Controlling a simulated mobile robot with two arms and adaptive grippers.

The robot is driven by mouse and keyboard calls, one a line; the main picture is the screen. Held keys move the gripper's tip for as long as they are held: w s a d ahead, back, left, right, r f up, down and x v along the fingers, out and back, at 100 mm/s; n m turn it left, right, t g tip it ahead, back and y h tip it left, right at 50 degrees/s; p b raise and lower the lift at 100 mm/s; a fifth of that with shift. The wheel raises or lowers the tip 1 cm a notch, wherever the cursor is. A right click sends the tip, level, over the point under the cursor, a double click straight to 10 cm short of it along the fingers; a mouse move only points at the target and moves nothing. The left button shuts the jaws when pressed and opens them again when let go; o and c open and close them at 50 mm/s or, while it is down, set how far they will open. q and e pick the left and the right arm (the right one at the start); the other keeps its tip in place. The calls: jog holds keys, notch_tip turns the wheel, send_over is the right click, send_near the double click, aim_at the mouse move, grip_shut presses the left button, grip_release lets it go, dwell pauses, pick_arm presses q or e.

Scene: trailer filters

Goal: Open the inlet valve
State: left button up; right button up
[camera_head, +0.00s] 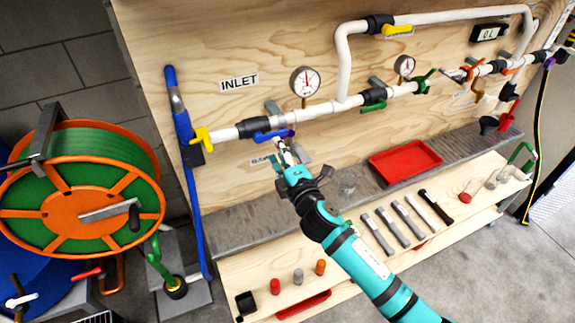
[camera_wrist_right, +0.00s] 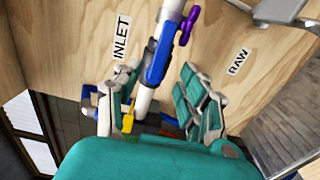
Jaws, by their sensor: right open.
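The INLET label (camera_head: 239,81) is on the plywood board above a white pipe; it also shows in the right wrist view (camera_wrist_right: 122,38). Below it, a black valve body (camera_head: 250,128) carries a blue handle (camera_head: 272,135) lying along the pipe. The blue handle (camera_wrist_right: 157,62) also shows in the wrist view. My right gripper (camera_head: 284,151) is open just in front of and below the pipe, near the blue handle's right part. In the wrist view its spread fingers (camera_wrist_right: 160,98) flank the pipe and handle. Contact cannot be told. My left gripper is not in view.
A yellow handle (camera_head: 203,138) is left on the pipe and a small purple handle (camera_wrist_right: 187,25) is close beside the blue one. A pressure gauge (camera_head: 305,82) stands above. A red tray (camera_head: 405,160) and tools lie on the bench below. A hose reel (camera_head: 80,195) stands left.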

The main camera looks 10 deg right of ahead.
jog(key=v, duration=0.6)
jog(key=shift+s, duration=0.1)
jog(key=s+d+f+m+g+h+b, duration=0.1)
jog(key=s+d+f+m+g, duration=0.2)
jog(key=f, duration=0.9)
jog(key=s+d+f+m+g+h, duration=0.2)
jog(key=s+d+f+m, duration=0.15)
jog(key=f, duration=0.95)
jog(key=s+d+f+m+g+h+b, duration=0.1)
jog(key=s+d+f+m+g, duration=0.25)
jog(key=f, duration=0.85)
jog(key=s+d+f+m+g+h+b, duration=0.1)
jog(key=s+d+f+m+g, duration=0.15)
jog(key=s+f, duration=0.6)
jog(key=s+d+f+m+g+b, duration=0.1)
jog(key=s+d+f+m, duration=0.15)
jog(key=s+f, duration=0.6)
jog(key=s+d+f+m+g, duration=0.1)
jog(key=s+f+m+g, duration=0.1)
jog(key=s, duration=0.8)
jog(key=s+d+f+m+g, duration=0.1)
jog(key=s+f, duration=0.4)
jog(key=s, duration=0.6)
jog(key=shift+s+d+m+g+h, duration=0.3)
jog(key=shift+d+m+g, duration=0.1)
jog(key=shift+m+g, duration=0.25)
jog(key=shift+w+d, duration=0.1)
